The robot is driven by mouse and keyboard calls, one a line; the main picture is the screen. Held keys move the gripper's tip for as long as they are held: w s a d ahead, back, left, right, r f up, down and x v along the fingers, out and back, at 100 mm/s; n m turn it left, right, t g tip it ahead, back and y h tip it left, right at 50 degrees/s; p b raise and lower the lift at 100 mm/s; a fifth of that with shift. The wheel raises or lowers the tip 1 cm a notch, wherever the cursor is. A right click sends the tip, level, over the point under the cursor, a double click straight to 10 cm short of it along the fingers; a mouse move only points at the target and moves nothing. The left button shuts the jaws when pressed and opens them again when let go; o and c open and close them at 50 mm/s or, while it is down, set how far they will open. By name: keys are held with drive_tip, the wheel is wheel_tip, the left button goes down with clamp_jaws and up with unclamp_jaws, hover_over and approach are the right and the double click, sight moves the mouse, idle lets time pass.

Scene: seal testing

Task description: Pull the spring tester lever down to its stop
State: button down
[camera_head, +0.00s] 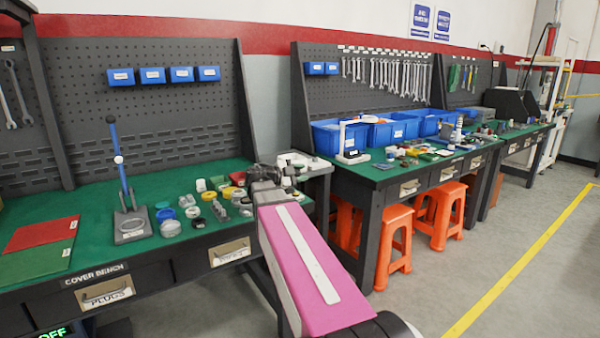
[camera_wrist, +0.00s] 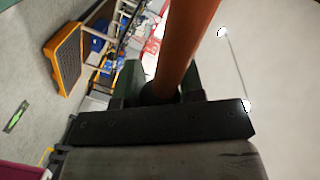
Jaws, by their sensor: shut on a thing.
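My gripper (camera_wrist: 160,82) is shut around a smooth orange-red rod (camera_wrist: 186,40), which looks like the lever of the spring tester. The rod passes between the two dark fingers and runs up out of the wrist view at a slant. Its far end and pivot are out of sight. In the head view my gripper (camera_head: 264,176) is small and dark at the right end of the green-topped bench; its fingers and the rod cannot be made out there. The tester's body cannot be clearly told apart in either view.
The cover bench (camera_head: 90,262) holds a blue-handled upright device (camera_head: 121,165), red and green mats and several small jars. A second bench (camera_head: 372,174) with blue bins stands to the right, orange stools (camera_head: 397,238) below. Floor at the right is clear.

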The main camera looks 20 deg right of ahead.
drive_tip(key=c, duration=0.7)
unclamp_jaws()
drive_tip(key=shift+c, duration=0.2)
drive_tip(key=shift+a, duration=0.15)
drive_tip(key=s+a, duration=0.1)
drive_tip(key=a, duration=0.9)
drive_tip(key=shift+s+a+r, duration=0.15)
drive_tip(key=shift+a+r, duration=0.05)
drive_tip(key=shift+r, duration=0.25)
